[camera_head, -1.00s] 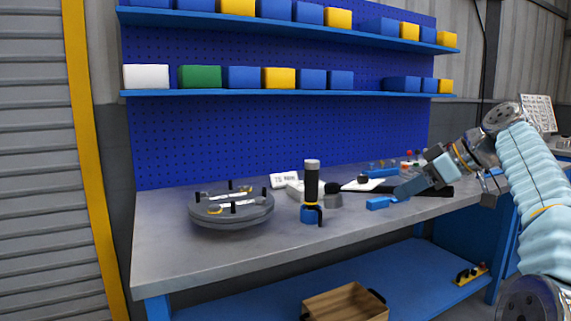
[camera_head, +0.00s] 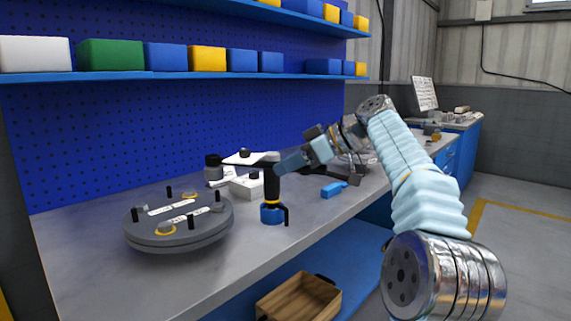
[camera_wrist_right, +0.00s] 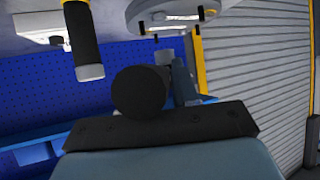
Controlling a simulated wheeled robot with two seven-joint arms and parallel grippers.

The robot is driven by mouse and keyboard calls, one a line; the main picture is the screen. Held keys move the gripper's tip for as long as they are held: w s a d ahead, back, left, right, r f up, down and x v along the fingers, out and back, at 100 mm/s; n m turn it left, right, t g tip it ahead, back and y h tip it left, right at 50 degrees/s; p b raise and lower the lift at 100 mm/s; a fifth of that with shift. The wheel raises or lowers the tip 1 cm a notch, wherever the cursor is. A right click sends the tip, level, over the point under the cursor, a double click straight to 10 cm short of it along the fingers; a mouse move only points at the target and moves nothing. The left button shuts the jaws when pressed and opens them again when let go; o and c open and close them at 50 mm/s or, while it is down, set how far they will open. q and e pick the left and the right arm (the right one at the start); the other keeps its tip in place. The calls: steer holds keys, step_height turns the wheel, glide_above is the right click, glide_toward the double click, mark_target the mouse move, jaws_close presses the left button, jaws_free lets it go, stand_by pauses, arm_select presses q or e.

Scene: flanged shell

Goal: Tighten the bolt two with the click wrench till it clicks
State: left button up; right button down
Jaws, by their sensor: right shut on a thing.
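My right gripper (camera_head: 281,166) is shut on the click wrench (camera_head: 340,174), a long dark bar held above the bench, its thick end to the right and its thin end to the left. In the right wrist view a round black part of the wrench (camera_wrist_right: 138,92) shows at the jaws. The flanged shell (camera_head: 178,238) is a grey round disc at the bench's left, with several upright black studs and pale labels on top. The wrench is apart from it. I cannot tell which bolt is number two. My left gripper is out of view.
A black-handled driver (camera_head: 271,187) stands upright in a blue holder (camera_head: 272,214), close to my right gripper. A blue block (camera_head: 333,190) and a white box (camera_head: 246,186) lie on the bench. Its front left is clear. A wooden crate (camera_head: 300,298) sits on the lower shelf.

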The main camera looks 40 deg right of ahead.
steer(key=shift+s+d+f, duration=0.1)
steer(key=shift+s, duration=0.05)
steer(key=shift+f+b, duration=0.4)
steer(key=shift+b, duration=0.2)
steer(key=shift+f+b, duration=1.7)
steer(key=shift+f, duration=0.25)
steer(key=shift+f+b, duration=1.15)
steer(key=shift+f, duration=0.25)
